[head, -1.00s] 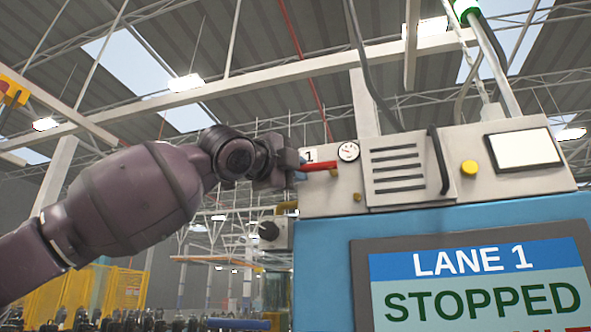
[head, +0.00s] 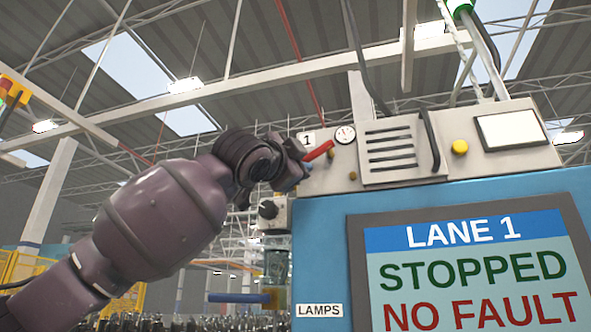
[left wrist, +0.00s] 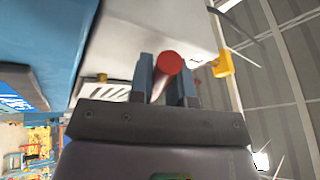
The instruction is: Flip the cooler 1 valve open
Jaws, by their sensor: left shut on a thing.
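The cooler 1 valve has a red lever handle (head: 319,151), tilted up to the right in the head view, beside the "1" label (head: 308,139) on the pale upper panel of the machine. My left gripper (head: 301,163) is at the handle's lower left end. In the left wrist view the round red handle end (left wrist: 170,62) sits between the two fingers of my left gripper (left wrist: 168,80), which are shut on it. The valve body behind the handle is hidden by the gripper. My right gripper is in neither view.
The screen (head: 470,270) below reads LANE 1, STOPPED, NO FAULT. A blue-handled pipe fitting (head: 238,298) stands at lower left.

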